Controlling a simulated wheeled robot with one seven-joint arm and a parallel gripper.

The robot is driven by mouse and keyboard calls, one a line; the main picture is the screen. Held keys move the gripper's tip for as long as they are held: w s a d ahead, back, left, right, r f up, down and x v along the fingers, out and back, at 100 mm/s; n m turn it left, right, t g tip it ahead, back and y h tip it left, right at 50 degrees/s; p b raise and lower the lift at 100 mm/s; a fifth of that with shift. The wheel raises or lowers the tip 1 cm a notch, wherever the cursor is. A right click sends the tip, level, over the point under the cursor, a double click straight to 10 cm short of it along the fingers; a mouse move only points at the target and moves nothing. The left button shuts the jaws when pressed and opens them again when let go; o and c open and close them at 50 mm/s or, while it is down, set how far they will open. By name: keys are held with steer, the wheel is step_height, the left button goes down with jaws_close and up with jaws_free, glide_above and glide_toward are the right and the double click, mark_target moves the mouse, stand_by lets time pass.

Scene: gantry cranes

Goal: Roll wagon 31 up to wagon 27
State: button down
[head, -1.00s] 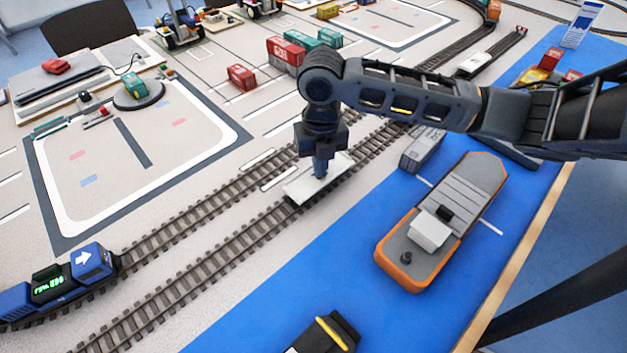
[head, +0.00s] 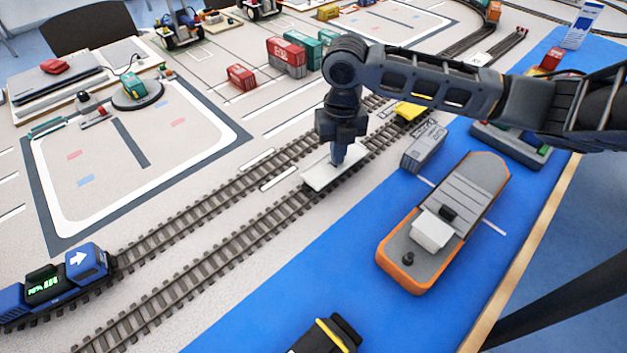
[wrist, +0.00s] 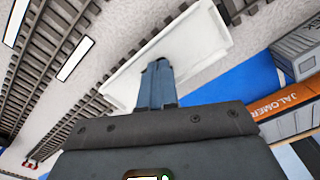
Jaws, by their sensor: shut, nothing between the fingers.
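A white, low-sided wagon (head: 318,179) stands on the nearer track, below my gripper. My gripper (head: 338,162) points down, shut and empty, with its fingertips at the wagon's bed. In the wrist view the shut fingers (wrist: 158,68) reach into the white wagon (wrist: 203,36) near its side; I cannot tell whether they touch it. A yellow wagon (head: 408,113) stands farther up the same track, partly behind my arm, with a gap between the two. I can read no number on either wagon.
A blue locomotive (head: 78,270) stands on the parallel track at the lower left. A grey container (head: 424,146) and an orange-hulled ship (head: 440,230) lie on the blue strip right of the tracks. Red containers (head: 286,52) stand behind. The near track is clear toward the lower left.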

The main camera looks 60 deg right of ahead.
steer(key=shift+s+d+b, duration=0.55)
steer(key=shift+s+d, duration=0.15)
steer(key=shift+d, duration=1.8)
steer(key=shift+s+d+b, duration=0.5)
steer(key=shift+s+d, duration=0.25)
steer(key=shift+d, duration=1.7)
steer(key=shift+s+d+b, duration=0.55)
steer(key=shift+s+d, duration=0.15)
steer(key=shift+d, duration=1.8)
steer(key=shift+s+d+b, duration=0.2)
steer(key=shift+s+d, duration=0.1)
steer(key=shift+d, duration=0.7)
steer(key=shift+s+d+b, duration=0.15)
steer(key=shift+s+d, duration=0.1)
steer(key=shift+d, duration=0.7)
steer(key=shift+r, duration=0.15)
step_height(320, 180, up, 7)
steer(key=p, duration=0.5)
